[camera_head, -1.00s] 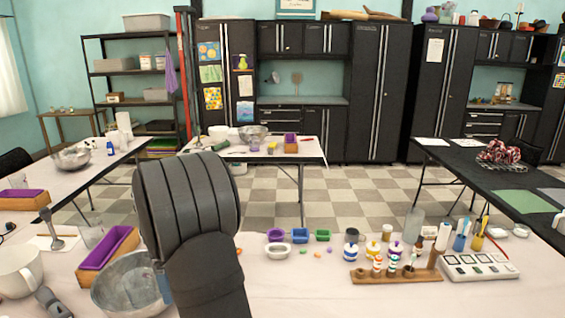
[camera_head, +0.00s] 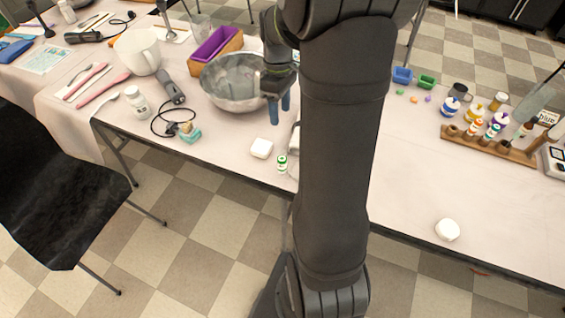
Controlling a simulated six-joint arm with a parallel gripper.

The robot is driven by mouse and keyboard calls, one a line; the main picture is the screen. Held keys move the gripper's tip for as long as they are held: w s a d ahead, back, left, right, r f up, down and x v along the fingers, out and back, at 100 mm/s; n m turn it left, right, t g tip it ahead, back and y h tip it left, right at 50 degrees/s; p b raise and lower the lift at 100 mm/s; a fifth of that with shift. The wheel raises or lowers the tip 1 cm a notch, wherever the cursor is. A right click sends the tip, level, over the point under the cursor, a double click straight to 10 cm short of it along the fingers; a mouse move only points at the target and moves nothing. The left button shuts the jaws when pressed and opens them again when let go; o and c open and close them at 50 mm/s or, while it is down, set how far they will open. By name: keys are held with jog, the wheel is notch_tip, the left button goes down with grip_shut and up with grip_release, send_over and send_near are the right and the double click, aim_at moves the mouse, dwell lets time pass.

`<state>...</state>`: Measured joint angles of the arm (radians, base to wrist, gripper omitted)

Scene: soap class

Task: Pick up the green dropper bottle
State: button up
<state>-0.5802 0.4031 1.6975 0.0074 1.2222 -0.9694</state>
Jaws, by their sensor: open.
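A small white bottle with green markings (camera_head: 282,164), which looks like the green dropper bottle, stands near the front edge of the white-covered table (camera_head: 410,185), just left of my arm. My gripper (camera_head: 279,104) points down at the right side of the metal bowl. Its two blue-grey fingers are apart with nothing seen between them. In the picture the fingertips are above the bottle and apart from it.
A white soap-like block (camera_head: 261,148) sits left of the bottle. The metal bowl (camera_head: 222,98) is behind it. A wooden rack (camera_head: 490,146) with several small bottles is at the right. A white round piece (camera_head: 447,230) lies at the front right.

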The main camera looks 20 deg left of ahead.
jog(key=t, duration=0.1)
send_over(283, 161)
notch_tip(283, 161, down, 3)
jog(key=shift+m+t+y, duration=0.3)
jog(key=shift+t+y, duration=0.1)
jog(key=shift+y, duration=0.1)
notch_tip(283, 161, down, 12)
jog(key=shift+f, duration=0.25)
jog(key=shift+w+a+f, duration=0.15)
jog(key=shift+f, duration=0.75)
jog(key=shift+w+a+f, duration=0.1)
jog(key=shift+f, duration=0.75)
jog(key=shift+w+a+f, duration=0.15)
jog(key=shift+f, duration=0.75)
jog(key=c, duration=1)
